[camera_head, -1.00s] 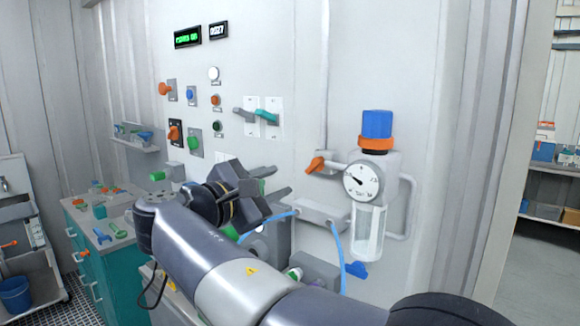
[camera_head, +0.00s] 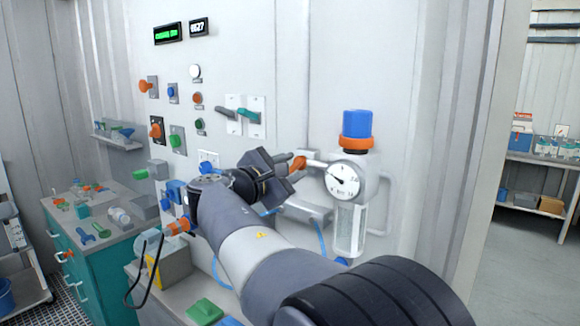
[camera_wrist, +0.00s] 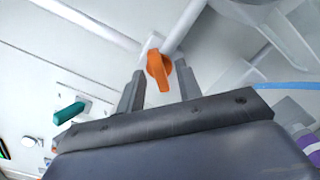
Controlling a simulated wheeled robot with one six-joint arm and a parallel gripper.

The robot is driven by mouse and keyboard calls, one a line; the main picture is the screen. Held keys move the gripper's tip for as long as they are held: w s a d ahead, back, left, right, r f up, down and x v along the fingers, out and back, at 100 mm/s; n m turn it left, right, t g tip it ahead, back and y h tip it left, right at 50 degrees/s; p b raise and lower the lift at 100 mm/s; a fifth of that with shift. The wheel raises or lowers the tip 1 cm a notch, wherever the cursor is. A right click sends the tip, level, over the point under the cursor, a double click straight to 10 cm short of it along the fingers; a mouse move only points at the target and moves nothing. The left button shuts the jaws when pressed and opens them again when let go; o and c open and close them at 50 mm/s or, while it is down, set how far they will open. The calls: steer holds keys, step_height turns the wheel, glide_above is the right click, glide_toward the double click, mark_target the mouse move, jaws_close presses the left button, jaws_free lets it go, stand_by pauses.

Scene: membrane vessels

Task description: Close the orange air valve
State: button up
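The orange air valve (camera_head: 298,164) is a small lever handle on the pipe that runs left from the gauge and filter unit on the wall. In the wrist view the orange handle (camera_wrist: 159,70) shows between and just beyond the two dark fingers. My gripper (camera_head: 285,163) is at the valve in the head view, its fingertips pointing right towards the handle. In the wrist view my gripper (camera_wrist: 160,84) is open, with a gap visible on each side of the handle. Whether a fingertip touches the handle I cannot tell.
The pressure gauge (camera_head: 342,180) and blue-topped filter (camera_head: 357,125) sit right of the valve. A grey block (camera_head: 307,212) with blue hoses is below. A teal lever (camera_head: 248,115) is up and left; it also shows in the wrist view (camera_wrist: 69,112).

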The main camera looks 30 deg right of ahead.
steer(key=c, duration=0.6)
steer(key=shift+b, duration=0.4)
steer(key=m+b, duration=0.4)
steer(key=shift+f, duration=0.25)
steer(key=m+b, duration=0.3)
steer(key=shift+r, duration=0.1)
steer(key=shift+r+m+b, duration=0.15)
steer(key=shift+m+b, duration=0.65)
steer(key=shift+m, duration=0.3)
